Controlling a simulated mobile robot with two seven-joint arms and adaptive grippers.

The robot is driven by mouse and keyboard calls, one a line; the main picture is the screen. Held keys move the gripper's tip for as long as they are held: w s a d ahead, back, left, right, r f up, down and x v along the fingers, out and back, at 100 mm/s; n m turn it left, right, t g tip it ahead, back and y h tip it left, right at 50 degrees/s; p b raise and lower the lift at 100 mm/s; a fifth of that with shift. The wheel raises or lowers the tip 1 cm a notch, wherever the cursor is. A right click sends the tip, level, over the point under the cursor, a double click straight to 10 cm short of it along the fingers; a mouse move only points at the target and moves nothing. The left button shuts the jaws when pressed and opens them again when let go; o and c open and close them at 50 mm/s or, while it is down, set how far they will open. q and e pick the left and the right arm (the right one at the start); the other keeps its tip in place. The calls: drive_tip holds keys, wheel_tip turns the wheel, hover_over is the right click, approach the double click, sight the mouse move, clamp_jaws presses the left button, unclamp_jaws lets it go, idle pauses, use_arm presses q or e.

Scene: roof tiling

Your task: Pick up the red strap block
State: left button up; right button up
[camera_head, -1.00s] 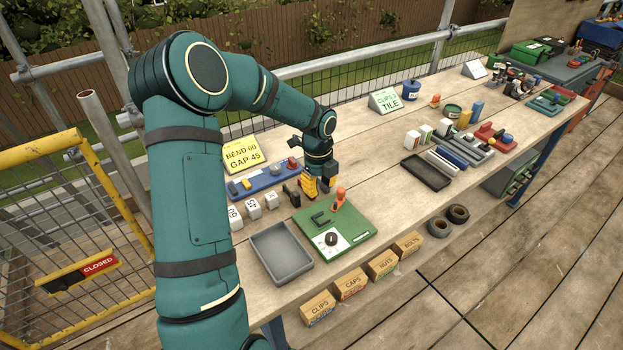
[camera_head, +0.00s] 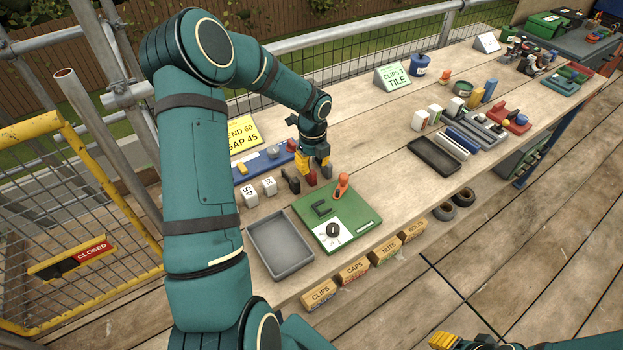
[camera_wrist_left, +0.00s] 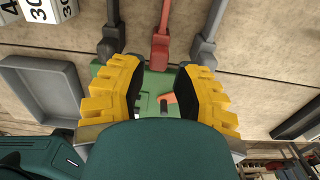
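The red strap block (camera_head: 311,177) stands on the bench just below my left gripper (camera_head: 315,163). In the left wrist view the red strap block (camera_wrist_left: 161,50) is upper middle, in line with the gap between the yellow fingers. My left gripper (camera_wrist_left: 160,80) is open, with nothing between its fingertips. A dark block (camera_head: 290,180) stands left of the red one; grey-black blocks flank it on both sides in the wrist view. My right gripper (camera_head: 443,341) shows only partly at the bottom edge, and its fingers cannot be made out.
A green board (camera_head: 362,212) with an orange clamp (camera_head: 342,185) lies in front of the blocks. A grey tray (camera_head: 280,245) is beside it. White numbered cubes (camera_head: 269,186) and a blue rack (camera_head: 246,171) are to the left.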

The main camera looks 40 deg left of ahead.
sight(311, 171)
use_arm(q)
drive_tip(key=shift+a+f+b, duration=0.15)
drive_tip(key=shift+f+b, duration=0.2)
drive_tip(key=shift+f, duration=1.2)
drive_tip(key=shift+a+f+b, duration=0.1)
drive_tip(key=shift+f+b, duration=0.25)
drive_tip(key=shift+f, duration=1.15)
drive_tip(key=shift+r, duration=0.1)
clamp_jaws()
